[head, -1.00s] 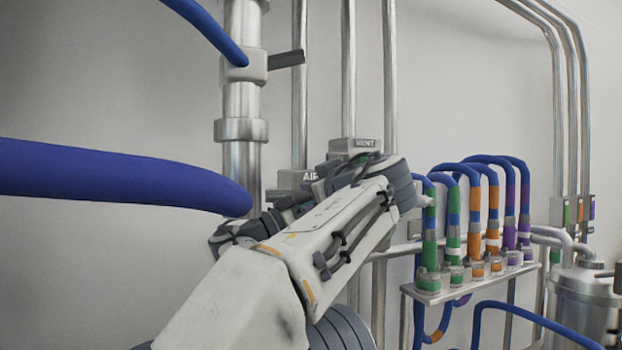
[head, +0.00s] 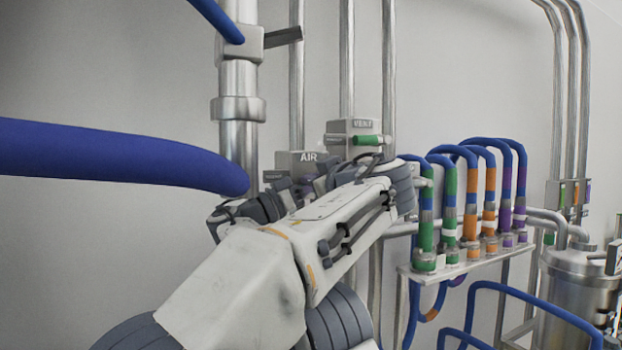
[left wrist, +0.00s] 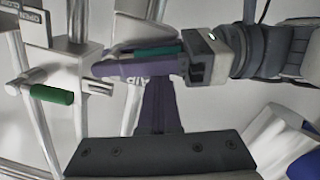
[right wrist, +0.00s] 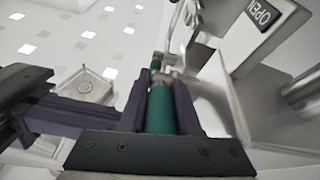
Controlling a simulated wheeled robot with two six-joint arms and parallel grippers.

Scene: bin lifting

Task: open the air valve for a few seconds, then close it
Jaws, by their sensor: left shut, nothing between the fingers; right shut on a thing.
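The grey AIR valve box (head: 308,157) stands on its pipe, partly behind my arm in the head view. Its green handle (right wrist: 160,108) lies between the purple fingers of my right gripper (right wrist: 160,80), which is shut on it. The handle also shows between those fingers in the left wrist view (left wrist: 155,51). My left gripper (left wrist: 157,88) is shut and empty, close beside the right one. In the head view the handle is hidden behind my arm.
The VENT box (head: 352,128) with its own green handle (head: 368,140) is close by on the right. A thick blue hose (head: 110,155) crosses at the left. A rack (head: 450,266) with several colour-banded hoses and a metal tank (head: 575,285) stand to the right.

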